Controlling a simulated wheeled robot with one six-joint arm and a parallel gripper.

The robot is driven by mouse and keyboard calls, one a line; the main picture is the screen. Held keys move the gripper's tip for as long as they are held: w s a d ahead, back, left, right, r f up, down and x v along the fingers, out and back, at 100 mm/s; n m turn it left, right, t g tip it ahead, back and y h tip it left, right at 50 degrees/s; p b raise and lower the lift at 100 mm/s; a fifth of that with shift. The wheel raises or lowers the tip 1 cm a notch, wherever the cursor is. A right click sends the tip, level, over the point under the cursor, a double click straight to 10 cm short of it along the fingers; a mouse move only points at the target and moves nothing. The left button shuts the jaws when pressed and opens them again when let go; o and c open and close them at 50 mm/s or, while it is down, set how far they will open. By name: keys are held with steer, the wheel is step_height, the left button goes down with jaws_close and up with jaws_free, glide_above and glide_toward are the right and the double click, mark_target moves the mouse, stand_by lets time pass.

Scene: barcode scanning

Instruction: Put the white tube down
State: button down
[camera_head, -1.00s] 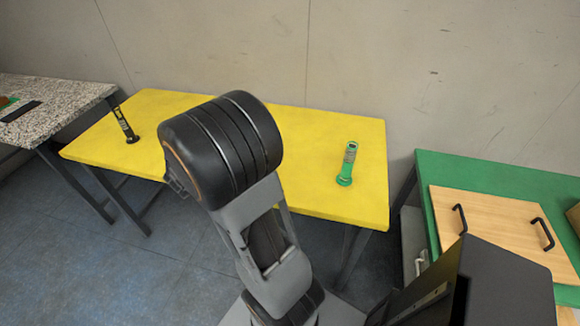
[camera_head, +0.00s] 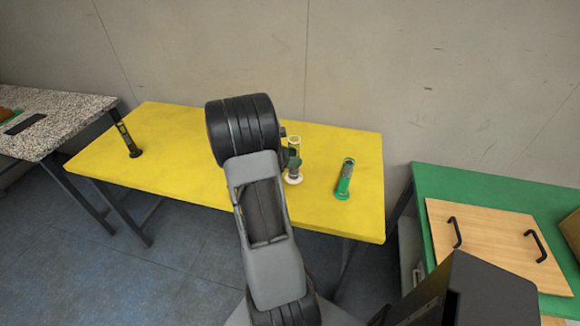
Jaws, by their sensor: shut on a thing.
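The white tube (camera_head: 294,143) is upright over the yellow table (camera_head: 190,140), right of my arm. Its round white base shows low down, at or close above the tabletop; I cannot tell whether it touches. My gripper (camera_head: 292,160) is shut on the middle of the white tube. Most of the gripper is hidden behind my arm, and its dark fingers cover the tube's middle.
A green tube (camera_head: 345,179) stands on the table close to the right of the white tube. A black tube (camera_head: 129,141) stands near the left end. A green table (camera_head: 505,191) with a wooden board (camera_head: 492,237) is at the right. The table's left-middle is clear.

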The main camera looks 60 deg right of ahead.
steer(key=shift+w+d+f+p, duration=0.15)
steer(key=shift+w+d+f, duration=0.55)
steer(key=shift+f, duration=0.85)
steer(key=shift+w+d+f+p, duration=0.15)
steer(key=shift+w+d+f, duration=0.55)
steer(key=shift+f, duration=0.85)
steer(key=shift+w+d+f+p, duration=0.15)
steer(key=shift+w+d+f, duration=0.35)
steer(key=shift+d+f, duration=0.75)
steer(key=shift+a+f, duration=0.35)
steer(key=shift+f, duration=0.15)
steer(key=c, duration=0.7)
jaws_free()
steer(key=shift+o, duration=0.2)
